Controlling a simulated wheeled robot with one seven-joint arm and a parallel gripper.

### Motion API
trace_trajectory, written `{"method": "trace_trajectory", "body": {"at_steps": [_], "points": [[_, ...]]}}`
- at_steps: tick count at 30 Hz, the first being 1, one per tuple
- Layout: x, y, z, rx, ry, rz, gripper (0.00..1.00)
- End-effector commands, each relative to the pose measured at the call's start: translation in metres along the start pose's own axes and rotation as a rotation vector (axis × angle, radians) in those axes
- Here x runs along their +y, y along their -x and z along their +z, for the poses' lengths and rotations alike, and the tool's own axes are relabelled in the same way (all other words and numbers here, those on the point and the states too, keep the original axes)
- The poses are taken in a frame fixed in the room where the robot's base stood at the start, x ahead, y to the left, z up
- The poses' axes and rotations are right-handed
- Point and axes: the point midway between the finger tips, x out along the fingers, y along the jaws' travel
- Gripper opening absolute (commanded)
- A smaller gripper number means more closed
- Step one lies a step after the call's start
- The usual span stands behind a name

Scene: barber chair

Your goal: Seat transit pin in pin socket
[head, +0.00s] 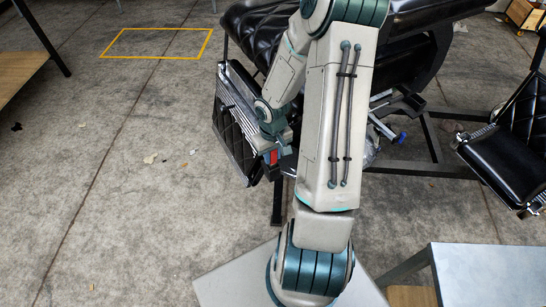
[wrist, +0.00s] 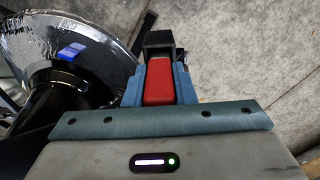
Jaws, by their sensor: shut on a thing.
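My gripper (wrist: 159,78) is shut on a red block, which looks like the grip of the transit pin (wrist: 159,84), in the wrist view. The blue-grey fingers press on both its sides. A dark block (wrist: 157,46) sits just beyond the red part; I cannot tell whether it is part of the pin or the pin socket. In the head view my gripper (head: 273,150) is low beside the barber chair's quilted footrest, with a bit of the red pin (head: 273,156) showing. The pin's far end and any socket opening are hidden.
The barber chair (head: 408,42) stands behind my arm, its footrest (head: 231,118) left of the gripper. A shiny round base (wrist: 98,40) with a blue lever (wrist: 72,51) lies left in the wrist view. A second black seat (head: 510,165) is at right.

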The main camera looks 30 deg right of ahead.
Motion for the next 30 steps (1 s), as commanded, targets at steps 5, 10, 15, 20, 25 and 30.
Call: {"method": "trace_trajectory", "body": {"at_steps": [5,10,15,20,25,30], "points": [[0.000,-0.008,0.000,0.001,-0.001,0.000,0.00],[0.000,-0.010,0.000,0.001,-0.001,0.000,0.00],[0.000,-0.011,0.000,0.001,-0.001,0.000,0.45],[0.000,-0.011,0.000,0.001,-0.001,0.000,0.45],[0.000,-0.009,0.000,0.001,-0.001,0.000,0.45],[0.001,0.012,-0.001,0.004,-0.002,0.002,0.45]]}}
